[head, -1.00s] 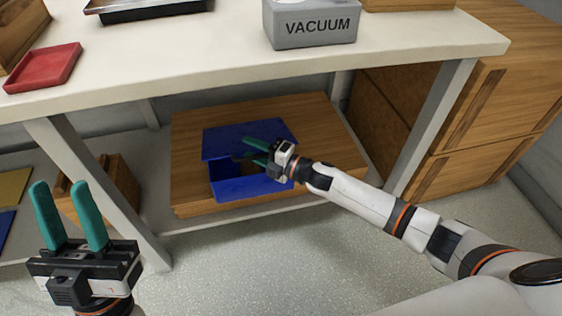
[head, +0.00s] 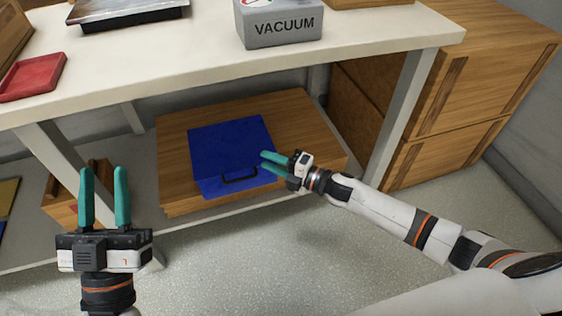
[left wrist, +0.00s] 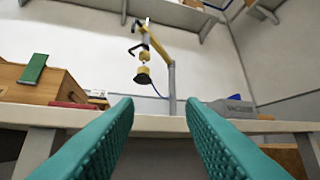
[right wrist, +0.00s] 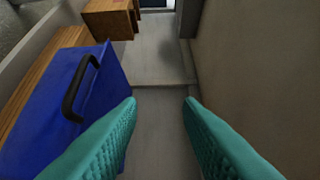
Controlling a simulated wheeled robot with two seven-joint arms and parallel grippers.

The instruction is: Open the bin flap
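My right gripper (head: 263,161) is open and empty, just right of the handle. In the right wrist view the handle (right wrist: 76,86) lies left of the parted fingers (right wrist: 160,104), not between them. The bin's inside is hidden. My left gripper (head: 104,171) is open and empty, pointing up in front of the table's left leg; its parted fingers (left wrist: 160,102) also show in the left wrist view.
The white tabletop (head: 150,68) overhangs the shelf and carries a grey VACUUM box (head: 280,25) and a red tray (head: 32,76). A table leg (head: 400,120) and wooden drawers (head: 470,90) stand to the right. The floor in front is clear.

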